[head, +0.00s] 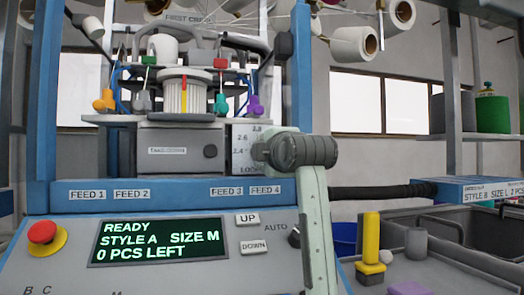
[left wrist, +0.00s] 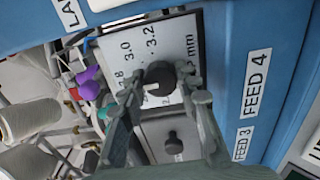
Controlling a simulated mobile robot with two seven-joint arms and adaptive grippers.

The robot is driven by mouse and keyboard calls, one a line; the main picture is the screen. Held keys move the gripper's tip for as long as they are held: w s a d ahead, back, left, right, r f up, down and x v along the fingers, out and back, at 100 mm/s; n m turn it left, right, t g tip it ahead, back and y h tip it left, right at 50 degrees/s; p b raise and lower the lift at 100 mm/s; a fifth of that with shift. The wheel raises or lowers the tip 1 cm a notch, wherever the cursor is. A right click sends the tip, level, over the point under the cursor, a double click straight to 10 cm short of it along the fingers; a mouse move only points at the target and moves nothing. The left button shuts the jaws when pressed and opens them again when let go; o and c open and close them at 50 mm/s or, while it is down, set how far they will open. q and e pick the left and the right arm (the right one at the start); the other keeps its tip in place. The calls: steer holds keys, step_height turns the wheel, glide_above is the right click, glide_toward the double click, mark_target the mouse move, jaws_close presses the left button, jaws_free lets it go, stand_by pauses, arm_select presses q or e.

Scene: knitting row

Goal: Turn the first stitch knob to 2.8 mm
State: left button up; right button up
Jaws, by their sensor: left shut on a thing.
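The first stitch knob (left wrist: 160,76) is a dark round knob on a white dial plate (left wrist: 122,50) marked 2.8, 3.0, 3.2 and mm in the left wrist view. A short white mark on the knob points toward the 2.8 side; its exact reading is unclear. My left gripper (left wrist: 161,87) is shut on the knob, one finger on each side. In the head view my left gripper (head: 260,152) covers the knob, and the dial plate (head: 240,139) shows 2.6, 2.4 and LOCK beside it. My right gripper is not in view.
A grey takedown box (head: 180,151) with its own dark knob (head: 210,151) stands left of the dial. Below is the control panel with a display (head: 158,241) reading READY, STYLE A, SIZE M, 0 PCS LEFT, and a red button (head: 42,232). A yellow peg (head: 371,240) stands at right.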

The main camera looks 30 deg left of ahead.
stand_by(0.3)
arm_select(q)
steer(key=o, duration=1.2)
steer(key=shift+c, duration=0.2)
steer(key=shift+s+d, duration=0.1)
steer(key=v, duration=1.1)
steer(key=shift+s+d, duration=0.3)
